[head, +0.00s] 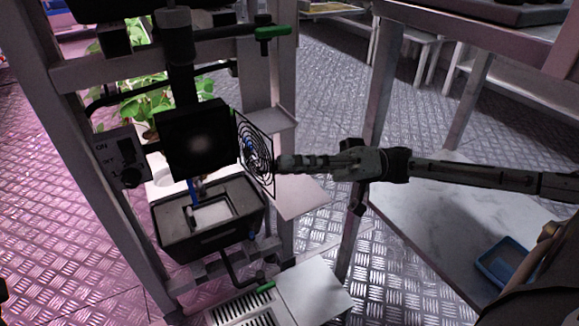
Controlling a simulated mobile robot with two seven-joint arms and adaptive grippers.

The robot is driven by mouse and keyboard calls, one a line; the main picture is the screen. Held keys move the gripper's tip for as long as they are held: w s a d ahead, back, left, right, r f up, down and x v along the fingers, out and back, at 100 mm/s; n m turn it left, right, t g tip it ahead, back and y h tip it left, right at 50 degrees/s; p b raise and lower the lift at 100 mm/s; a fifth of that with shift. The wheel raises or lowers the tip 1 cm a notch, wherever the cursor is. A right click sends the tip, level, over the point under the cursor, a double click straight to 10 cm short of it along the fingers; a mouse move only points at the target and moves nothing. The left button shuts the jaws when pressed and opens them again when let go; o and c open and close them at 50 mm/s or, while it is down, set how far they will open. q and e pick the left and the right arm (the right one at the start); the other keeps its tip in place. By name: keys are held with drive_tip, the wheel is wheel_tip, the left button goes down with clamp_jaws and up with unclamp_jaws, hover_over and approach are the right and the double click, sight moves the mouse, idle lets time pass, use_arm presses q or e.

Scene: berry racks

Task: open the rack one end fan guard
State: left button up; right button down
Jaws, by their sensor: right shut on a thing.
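The fan guard (259,140) is a black wire grille with concentric rings. It stands edge-on at an angle beside the right edge of the square black fan housing (197,138) on the rack's end. My right gripper (281,164) comes in from the right and is shut on the guard's outer side; its fingertips overlap the wire, so the exact grip point is hard to see. A small blue part (249,146) shows through the rings. My left gripper is not in view.
A switch box (124,160) is left of the housing, and a black open-topped box (208,213) hangs below. A green-handled valve (271,32) is above. A blue tray (504,262) lies at lower right. Metal floor is open behind.

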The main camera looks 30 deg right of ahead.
drive_tip(key=c, duration=1.4)
unclamp_jaws()
drive_tip(key=shift+d, duration=0.1)
drive_tip(key=v, duration=1.2)
drive_tip(key=shift+r, duration=0.15)
